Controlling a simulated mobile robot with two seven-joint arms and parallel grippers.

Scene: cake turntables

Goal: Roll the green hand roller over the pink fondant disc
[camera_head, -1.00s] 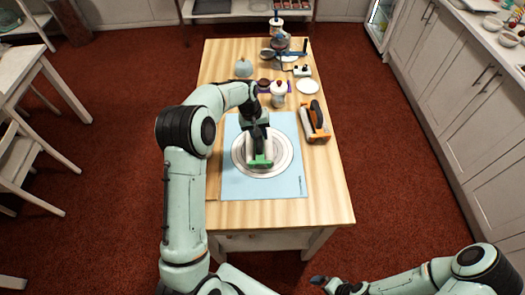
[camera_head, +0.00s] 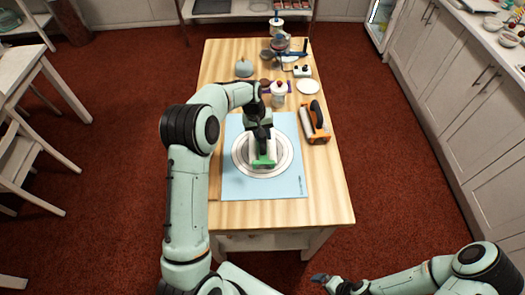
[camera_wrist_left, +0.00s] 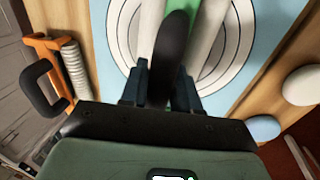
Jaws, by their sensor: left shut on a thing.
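The green hand roller (camera_head: 264,163) is held by its dark handle in my left gripper (camera_head: 262,133), which is shut on it. In the left wrist view the dark handle (camera_wrist_left: 171,48) stands between the fingers, with pale roller surface and green frame beyond. The roller is over the middle of a white disc with grey rings (camera_head: 240,153) on a light blue mat (camera_head: 234,188). I cannot tell whether it touches. No pink disc can be made out; the roller and gripper hide the centre. My right gripper (camera_head: 319,279) is in front of the table, apart from everything.
An orange tool with a ribbed roller (camera_head: 318,125) lies right of the mat. A red-topped jar (camera_head: 278,95), a white plate (camera_head: 308,87) and a blue-grey dome (camera_head: 243,68) stand farther back. The table's front edge (camera_head: 280,214) is clear.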

